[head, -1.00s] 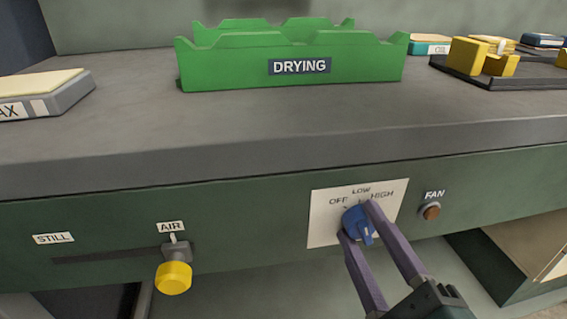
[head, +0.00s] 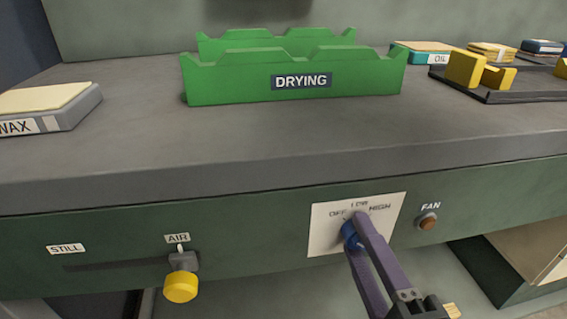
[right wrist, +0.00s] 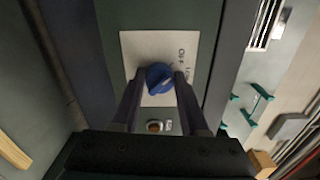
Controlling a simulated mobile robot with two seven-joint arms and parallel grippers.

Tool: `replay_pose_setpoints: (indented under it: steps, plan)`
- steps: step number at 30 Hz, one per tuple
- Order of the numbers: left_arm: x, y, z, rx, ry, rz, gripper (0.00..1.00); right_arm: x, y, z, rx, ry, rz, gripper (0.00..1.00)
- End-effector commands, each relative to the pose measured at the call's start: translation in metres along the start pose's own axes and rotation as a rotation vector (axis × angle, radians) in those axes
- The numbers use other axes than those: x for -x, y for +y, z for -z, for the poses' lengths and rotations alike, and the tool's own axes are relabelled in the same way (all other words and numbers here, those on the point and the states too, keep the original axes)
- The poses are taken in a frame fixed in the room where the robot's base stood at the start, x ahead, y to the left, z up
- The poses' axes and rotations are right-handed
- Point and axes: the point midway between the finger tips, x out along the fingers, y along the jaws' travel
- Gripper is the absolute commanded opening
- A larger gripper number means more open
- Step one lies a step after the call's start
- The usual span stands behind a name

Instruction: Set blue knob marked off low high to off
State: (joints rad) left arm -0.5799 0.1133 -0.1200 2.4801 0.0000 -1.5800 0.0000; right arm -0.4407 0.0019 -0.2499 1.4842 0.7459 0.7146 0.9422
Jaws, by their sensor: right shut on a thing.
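The blue knob (head: 350,236) sits on a white plate (head: 325,240) marked OFF, LOW and HIGH, on the green front panel. My right gripper (head: 353,222) is shut on the knob, and its purple fingers hide much of it in the head view. In the right wrist view the knob (right wrist: 159,78) is between the two fingertips, in front of the white plate (right wrist: 146,46). A pale mark on the knob faces the lettered side of the plate, but I cannot tell which word it points at. My left gripper is not in view.
A FAN button (head: 428,222) is close to the right of the plate. A yellow slider knob (head: 181,286) stands at AIR, to the left. Above, the grey bench top (head: 240,150) carries a green DRYING rack (head: 230,85) and a WAX block (head: 60,108).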

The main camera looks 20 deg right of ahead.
Motion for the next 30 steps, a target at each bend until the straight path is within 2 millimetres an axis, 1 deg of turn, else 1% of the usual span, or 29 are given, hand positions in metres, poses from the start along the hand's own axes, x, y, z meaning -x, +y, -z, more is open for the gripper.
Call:
replay_pose_setpoints:
  steps: [7,8,15,16,24,26,29,30]
  plan:
    - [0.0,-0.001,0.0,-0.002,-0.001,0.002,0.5,0.0,0.0,0.0,0.004,0.0,0.0,0.0]
    - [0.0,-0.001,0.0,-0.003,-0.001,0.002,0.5,0.0,0.0,0.0,0.004,0.0,0.0,0.45]
    - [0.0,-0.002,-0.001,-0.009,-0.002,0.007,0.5,0.0,0.0,0.0,0.002,0.0,0.0,0.72]
    - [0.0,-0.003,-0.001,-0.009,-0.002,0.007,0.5,0.0,0.0,0.0,0.002,0.0,0.0,0.74]
    - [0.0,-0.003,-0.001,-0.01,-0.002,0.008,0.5,0.003,0.0,0.0,0.001,0.0,-0.001,0.74]
    - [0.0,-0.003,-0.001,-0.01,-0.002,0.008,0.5,0.008,0.001,0.0,0.001,0.0,-0.002,0.74]
    - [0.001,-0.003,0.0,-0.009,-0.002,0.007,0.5,0.024,0.001,0.0,0.001,-0.001,-0.004,0.74]
    - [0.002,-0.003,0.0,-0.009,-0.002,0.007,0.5,0.032,0.001,0.0,0.002,-0.001,-0.005,0.74]
